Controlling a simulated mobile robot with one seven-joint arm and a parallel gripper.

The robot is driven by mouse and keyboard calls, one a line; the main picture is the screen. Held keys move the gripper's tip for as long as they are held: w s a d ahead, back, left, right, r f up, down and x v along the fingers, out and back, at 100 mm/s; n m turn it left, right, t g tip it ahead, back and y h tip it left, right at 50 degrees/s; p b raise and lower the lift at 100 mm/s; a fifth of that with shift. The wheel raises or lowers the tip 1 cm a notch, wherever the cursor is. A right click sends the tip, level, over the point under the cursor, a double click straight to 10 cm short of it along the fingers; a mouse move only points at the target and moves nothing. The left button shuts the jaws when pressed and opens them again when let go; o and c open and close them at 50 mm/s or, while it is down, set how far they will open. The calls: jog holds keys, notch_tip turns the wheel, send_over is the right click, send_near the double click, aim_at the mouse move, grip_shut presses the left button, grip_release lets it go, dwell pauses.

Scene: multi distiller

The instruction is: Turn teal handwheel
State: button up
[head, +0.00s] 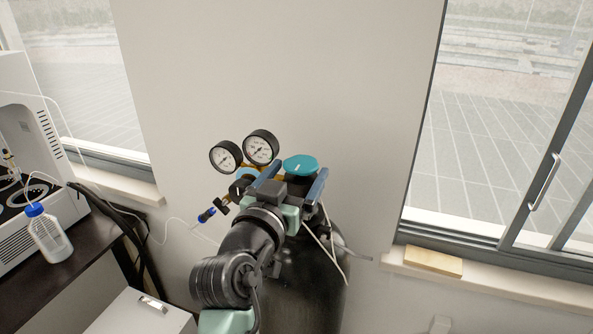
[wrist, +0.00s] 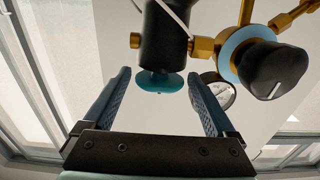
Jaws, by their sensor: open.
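The teal handwheel (head: 300,164) is a round cap on top of a dark valve neck on the black gas cylinder (head: 305,290). It shows in the wrist view (wrist: 160,84) as a teal disc below a dark cylinder, in line with the gap between my fingers. My gripper (head: 303,171) is open, with its two blue fingers apart and nothing held. In the head view the fingers are in front of the valve neck, just below the handwheel. I cannot tell how far the fingertips are from the wheel. My arm hides part of the cylinder.
Two pressure gauges (head: 261,147) and brass fittings are left of the handwheel. A black knob (wrist: 273,70) is at the right of the wrist view. A thin white hose hangs by the cylinder. A desk with a bottle (head: 48,236) is at left; the wall is behind.

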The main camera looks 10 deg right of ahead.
jog(key=shift+w+d, duration=0.1)
jog(key=c, duration=1.1)
jog(key=shift+o, duration=0.2)
